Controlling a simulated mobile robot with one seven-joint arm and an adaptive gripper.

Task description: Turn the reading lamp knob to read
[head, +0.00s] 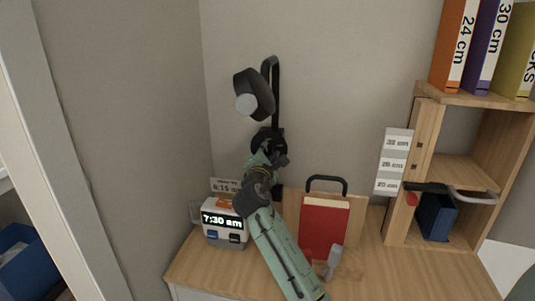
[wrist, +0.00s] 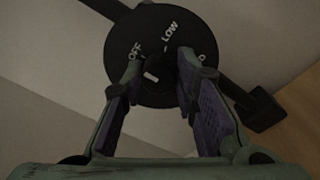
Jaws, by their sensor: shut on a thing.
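The reading lamp (head: 254,92) is black and wall-mounted, with a pale round lamp face and a curved stem. In the wrist view its round black dial (wrist: 148,22) carries the labels OFF and LOW, and a third label mostly hidden by a finger. My gripper (wrist: 160,66) has its two fingers around the dark knob (wrist: 165,72) at the dial's middle, shut on it. A short white mark shows between the fingers, on the OFF side; exactly where it points is hard to tell. In the head view my gripper (head: 268,154) covers the knob.
Below on the desk (head: 360,272) stand a clock (head: 223,222) reading 7:30 am, left of my arm, and a red book (head: 323,226), right of it. A wooden shelf (head: 425,150) with binders (head: 455,45) is at the right. The wall around the lamp is clear.

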